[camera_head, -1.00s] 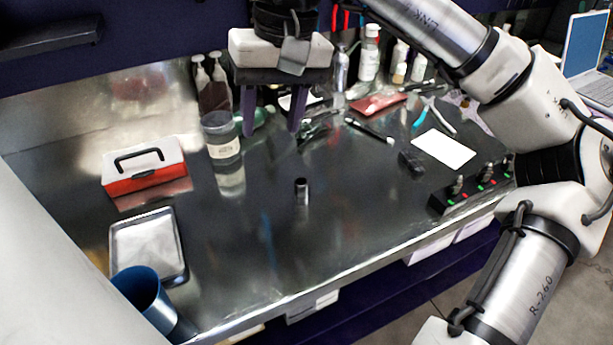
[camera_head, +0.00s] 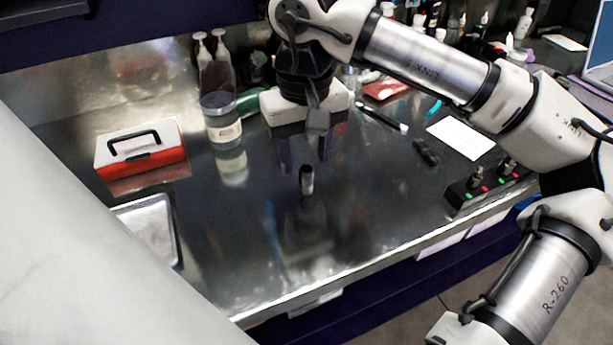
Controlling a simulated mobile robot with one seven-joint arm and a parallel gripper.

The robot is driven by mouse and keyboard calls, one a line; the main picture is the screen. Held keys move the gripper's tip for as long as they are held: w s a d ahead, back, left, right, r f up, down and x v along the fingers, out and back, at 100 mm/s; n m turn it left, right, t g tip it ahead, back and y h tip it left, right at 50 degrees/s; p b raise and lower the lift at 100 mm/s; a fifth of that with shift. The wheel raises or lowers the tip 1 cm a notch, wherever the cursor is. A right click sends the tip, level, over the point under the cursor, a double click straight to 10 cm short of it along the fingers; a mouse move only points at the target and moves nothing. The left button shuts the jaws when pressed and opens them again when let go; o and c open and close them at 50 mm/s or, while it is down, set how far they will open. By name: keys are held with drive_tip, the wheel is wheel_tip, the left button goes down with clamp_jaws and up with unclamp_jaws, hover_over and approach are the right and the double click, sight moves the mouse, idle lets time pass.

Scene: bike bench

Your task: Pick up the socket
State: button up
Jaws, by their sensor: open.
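The socket (camera_head: 307,180) is a small dark metal cylinder with a shiny side. It stands upright on the steel bench top (camera_head: 255,265), near the middle of the picture. My gripper (camera_head: 304,160) points down just above and behind the socket in the picture. Its two dark fingers are apart, with nothing seen between them. The fingers are dark against the bench, so their exact height over the socket is hard to tell.
A red and white toolbox (camera_head: 140,148) and a metal tray (camera_head: 150,228) are at left. A labelled jar (camera_head: 222,122) stands left of my gripper. A black block with several fittings (camera_head: 485,188) and a white sheet (camera_head: 460,138) are at right. The bench in front of the socket is clear.

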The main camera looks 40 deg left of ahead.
sight(306, 172)
wheel_tip(306, 172, down, 4)
drive_tip(key=shift+d+f+p, duration=0.15)
drive_tip(key=shift+f+p, duration=0.1)
drive_tip(key=shift+p, duration=0.05)
clamp_jaws()
drive_tip(key=shift+r, duration=0.15)
wheel_tip(306, 172, up, 20)
idle(0.6)
